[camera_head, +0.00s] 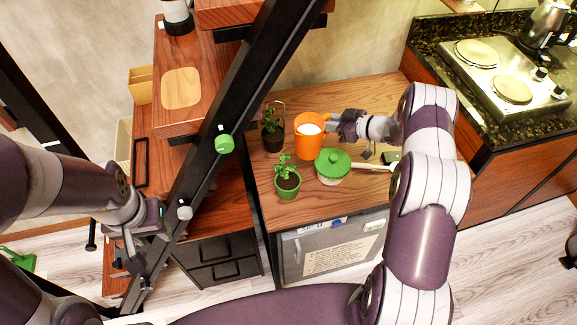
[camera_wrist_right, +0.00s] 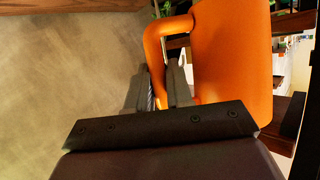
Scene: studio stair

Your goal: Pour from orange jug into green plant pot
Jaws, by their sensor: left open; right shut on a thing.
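The orange jug (camera_head: 309,141) stands upright on the wooden counter, or just above it; I cannot tell which. White contents show in its open top. My right gripper (camera_head: 334,126) is shut on the jug's handle from the right; the wrist view also shows the jug (camera_wrist_right: 232,55) and its handle (camera_wrist_right: 155,45) between the fingers. The green plant pot (camera_head: 288,188) with a leafy plant stands on the counter, in front and to the left of the jug. My left gripper (camera_head: 133,250) is open and empty at the lower left, far from both.
A dark pot with a plant (camera_head: 273,137) stands left of the jug. A green-lidded container (camera_head: 332,166) stands between the jug and the counter's front edge. A black diagonal stair beam (camera_head: 224,125) rises left of the counter. A hob (camera_head: 500,75) is at right.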

